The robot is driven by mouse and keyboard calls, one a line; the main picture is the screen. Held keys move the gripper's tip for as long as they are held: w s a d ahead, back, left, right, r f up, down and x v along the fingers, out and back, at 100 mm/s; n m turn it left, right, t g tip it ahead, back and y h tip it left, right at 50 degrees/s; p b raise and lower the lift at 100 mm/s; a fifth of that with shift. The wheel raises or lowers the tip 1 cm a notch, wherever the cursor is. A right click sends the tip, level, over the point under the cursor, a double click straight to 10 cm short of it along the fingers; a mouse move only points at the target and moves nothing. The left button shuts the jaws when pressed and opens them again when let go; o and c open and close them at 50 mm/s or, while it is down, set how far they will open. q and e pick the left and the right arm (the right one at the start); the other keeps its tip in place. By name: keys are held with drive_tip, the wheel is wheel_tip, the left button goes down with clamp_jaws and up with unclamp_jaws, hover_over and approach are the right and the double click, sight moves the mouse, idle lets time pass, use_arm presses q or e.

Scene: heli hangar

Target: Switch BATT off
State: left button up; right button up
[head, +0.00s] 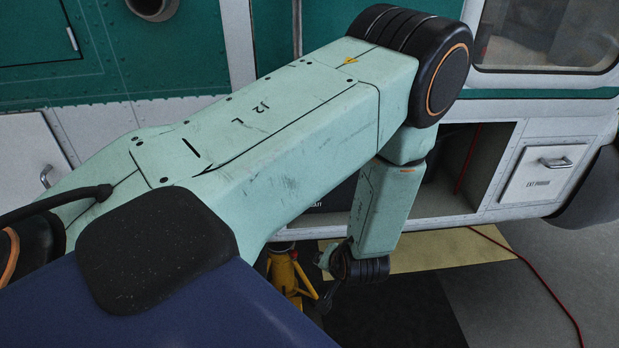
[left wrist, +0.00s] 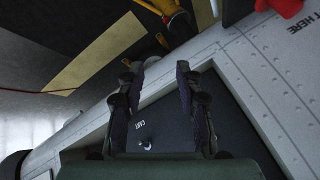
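A dark panel (left wrist: 165,115) set in a recess of the pale fuselage shows in the left wrist view. A small toggle switch (left wrist: 147,144) with a light tip sits on it beside a short white label (left wrist: 139,125). The label is small and rotated; I cannot tell whether it reads BATT. My left gripper (left wrist: 160,68) is open and empty, its two dark fingers apart in front of the panel. In the head view my left arm crosses the middle and bends down at the bay, hiding most of the panel. My right gripper is not in view.
In the head view, an open bay lies behind my forearm, with an external power door (head: 539,173) at its right. A red cable (head: 535,270) runs over the floor. A yellow stand (head: 287,277) is below. A red object (left wrist: 285,7) shows at the top in the wrist view.

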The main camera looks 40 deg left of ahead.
use_arm(q)
drive_tip(key=s+d+f+m+h+b, duration=0.2)
drive_tip(key=s+d+f+b, duration=0.1)
drive_tip(key=s+f+b, duration=0.6)
wheel_tip(320, 180, down, 4)
drive_tip(key=shift+s+f+h+b, duration=0.25)
drive_tip(key=shift+s+h+b, duration=0.15)
drive_tip(key=shift+s, duration=0.05)
drive_tip(key=shift+w, duration=0.1)
drive_tip(key=s+d+f+g+h+b, duration=0.1)
drive_tip(key=s+d+f+b, duration=0.1)
drive_tip(key=s, duration=0.5)
drive_tip(key=s+d+f+m+g+h+b, duration=0.1)
drive_tip(key=s+d+f+g+h+b, duration=0.1)
drive_tip(key=s, duration=0.4)
drive_tip(key=shift+s+d+f+h, duration=0.3)
drive_tip(key=shift+s+d, duration=0.1)
drive_tip(key=shift+d, duration=0.2)
drive_tip(key=shift+r, duration=0.1)
